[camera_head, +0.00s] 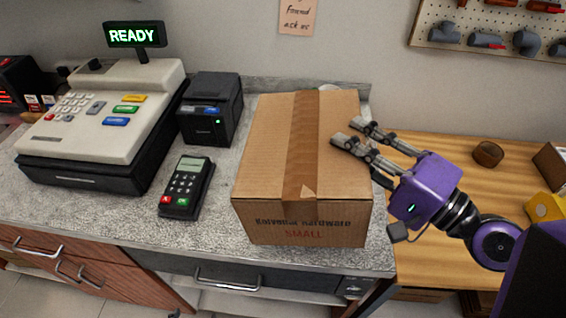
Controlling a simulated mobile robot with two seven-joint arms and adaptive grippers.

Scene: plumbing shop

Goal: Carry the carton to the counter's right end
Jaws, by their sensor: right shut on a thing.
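The brown cardboard carton (265,150) is taped shut and upright, with "SMALL" printed on its front. It appears to rest on the grey speckled counter (222,222), near the counter's right end. My right gripper (345,131) reaches in from the right and is shut on the carton at its upper right side. Its fingertips show over the top's right edge; any finger part behind the side wall is hidden. My left gripper is out of view.
A card terminal (187,188), a black printer (211,108) and a cash register (100,110) stand left of the carton. A wooden bench (440,225) adjoins on the right, with a brown ring (488,154) and boxes. A pegboard (480,20) hangs behind.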

